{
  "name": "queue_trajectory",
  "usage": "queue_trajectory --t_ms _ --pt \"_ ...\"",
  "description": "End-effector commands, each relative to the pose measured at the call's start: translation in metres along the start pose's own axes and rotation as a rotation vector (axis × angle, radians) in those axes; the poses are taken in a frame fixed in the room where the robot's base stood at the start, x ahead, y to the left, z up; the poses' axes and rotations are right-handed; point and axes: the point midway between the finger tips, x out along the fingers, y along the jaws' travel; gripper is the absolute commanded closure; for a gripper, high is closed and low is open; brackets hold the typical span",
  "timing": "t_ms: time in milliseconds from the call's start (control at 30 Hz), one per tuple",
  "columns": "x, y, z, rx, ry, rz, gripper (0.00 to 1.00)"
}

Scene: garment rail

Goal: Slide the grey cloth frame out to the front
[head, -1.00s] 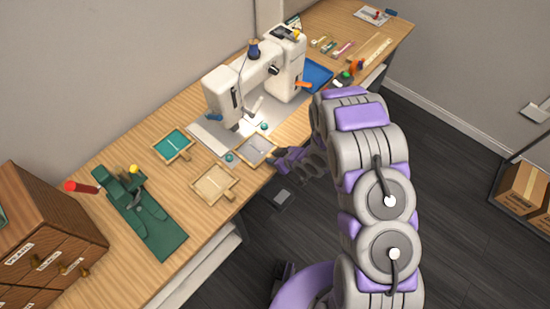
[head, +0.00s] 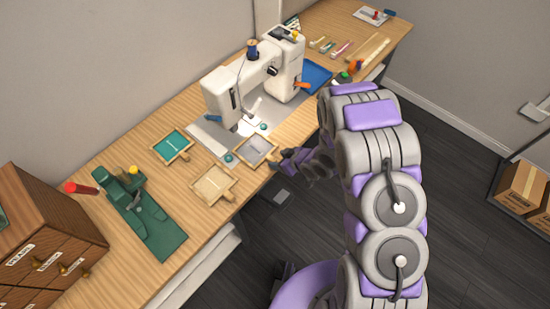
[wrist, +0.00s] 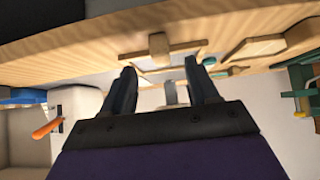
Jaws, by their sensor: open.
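The grey cloth frame (head: 255,150) is a wooden frame with grey cloth, flat on the table near its front edge, in front of the sewing machine. In the wrist view the frame (wrist: 183,61) is seen at a steep slant, its wooden tab (wrist: 157,45) lined up with the gap between my fingers. My gripper (head: 277,159) is at the table's front edge, just right of the frame. In the wrist view my gripper (wrist: 160,70) is open and empty, its tips apart from the tab. The tab is mostly hidden in the head view.
The sewing machine (head: 232,92) stands behind the frame. A teal cloth frame (head: 173,144) and a beige cloth frame (head: 212,185) lie to the left. Small teal discs lie close by. A green tool (head: 150,220) and wooden drawers (head: 45,235) are further left.

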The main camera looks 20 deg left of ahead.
Motion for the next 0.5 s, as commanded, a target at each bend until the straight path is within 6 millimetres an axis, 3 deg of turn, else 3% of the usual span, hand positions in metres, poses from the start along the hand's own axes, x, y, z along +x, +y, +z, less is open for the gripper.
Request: queue_trajectory --t_ms 100,500 --pt "-0.029 0.001 -0.001 0.001 0.000 0.002 0.41" --pt "-0.108 0.001 -0.001 0.001 -0.003 0.002 0.41"
